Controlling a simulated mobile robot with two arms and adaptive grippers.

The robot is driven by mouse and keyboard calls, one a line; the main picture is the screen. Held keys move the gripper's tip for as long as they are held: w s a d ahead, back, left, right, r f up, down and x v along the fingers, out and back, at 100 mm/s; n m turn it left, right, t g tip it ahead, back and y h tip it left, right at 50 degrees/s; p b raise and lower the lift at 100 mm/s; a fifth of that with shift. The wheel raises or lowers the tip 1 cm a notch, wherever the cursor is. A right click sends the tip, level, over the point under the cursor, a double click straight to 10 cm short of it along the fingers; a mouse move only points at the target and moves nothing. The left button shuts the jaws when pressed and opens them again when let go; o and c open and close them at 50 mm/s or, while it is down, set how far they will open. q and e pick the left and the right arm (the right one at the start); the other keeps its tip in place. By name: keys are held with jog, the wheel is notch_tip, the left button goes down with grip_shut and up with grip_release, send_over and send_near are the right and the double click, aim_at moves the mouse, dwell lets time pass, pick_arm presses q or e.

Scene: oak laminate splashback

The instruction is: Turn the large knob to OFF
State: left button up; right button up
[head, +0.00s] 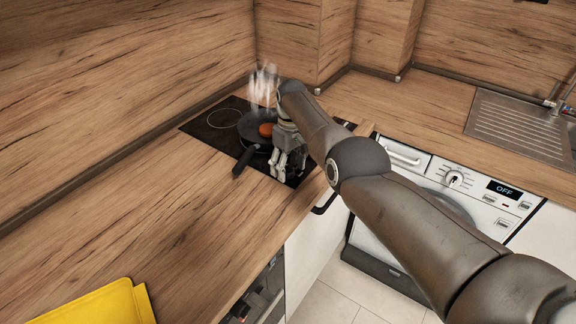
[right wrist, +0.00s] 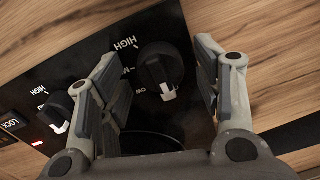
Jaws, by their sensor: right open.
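In the right wrist view a black round knob (right wrist: 158,66) with a white pointer stands on the black hob, between my open fingers and ahead of them. Its pointer aims toward the bottom of the picture, beside the LOW label; HIGH is at its upper left. My right gripper (right wrist: 160,90) is open and apart from this knob. A second, smaller-looking knob (right wrist: 57,110) with a white pointer is at the left, partly behind a finger. In the head view my right gripper (head: 282,172) points down at the hob's near right edge; the knobs are hidden there. My left gripper is not in view.
A dark pan (head: 256,127) with orange-red food (head: 266,130) stands on the hob (head: 212,137), with pale steam (head: 264,85) above. Its handle points toward the front. The white washing machine (head: 428,172) shows OFF.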

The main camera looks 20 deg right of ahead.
notch_tip(320, 180, up, 12)
jog(key=shift+w+d, duration=0.15)
jog(key=shift+d, duration=0.2)
dwell(0.5)
